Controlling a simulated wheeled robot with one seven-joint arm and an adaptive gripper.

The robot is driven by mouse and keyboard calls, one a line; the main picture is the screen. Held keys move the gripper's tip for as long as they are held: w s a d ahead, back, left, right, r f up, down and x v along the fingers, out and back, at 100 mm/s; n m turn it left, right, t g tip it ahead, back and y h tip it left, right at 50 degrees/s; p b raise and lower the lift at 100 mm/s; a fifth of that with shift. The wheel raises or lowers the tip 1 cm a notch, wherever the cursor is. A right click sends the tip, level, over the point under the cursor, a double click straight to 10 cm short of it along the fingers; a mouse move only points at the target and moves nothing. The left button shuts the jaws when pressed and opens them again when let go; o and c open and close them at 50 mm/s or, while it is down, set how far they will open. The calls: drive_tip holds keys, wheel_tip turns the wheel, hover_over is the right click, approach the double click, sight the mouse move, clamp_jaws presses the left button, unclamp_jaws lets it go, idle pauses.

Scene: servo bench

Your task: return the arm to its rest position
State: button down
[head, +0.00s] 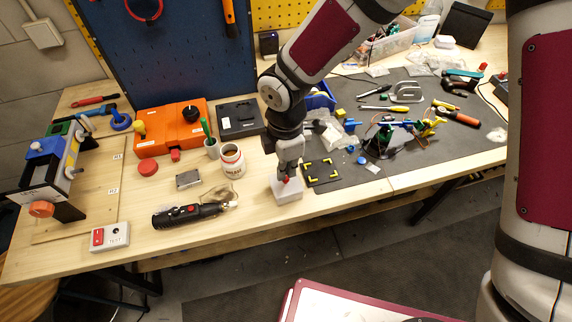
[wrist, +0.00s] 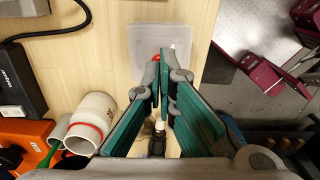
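My gripper (head: 287,172) hangs point-down over the front edge of the bench, low above a small white box (head: 286,191). A small red part shows at the fingertips in the head view; I cannot tell whether they touch it. In the wrist view my gripper's two green-padded fingers (wrist: 165,72) come together at their tips, with no object seen held between them. The white box (wrist: 148,40) lies beyond the tips there, with a little red partly hidden behind them. My arm reaches down from the upper right over the bench.
A dark mat (head: 400,150) with cluttered tools lies right. A blue pegboard (head: 165,60) rises behind.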

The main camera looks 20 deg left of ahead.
drive_tip(key=shift+f+b, duration=0.3)
drive_tip(key=shift+f, duration=0.3)
drive_tip(key=shift+r+p, duration=1.35)
drive_tip(key=shift+r, duration=2.2)
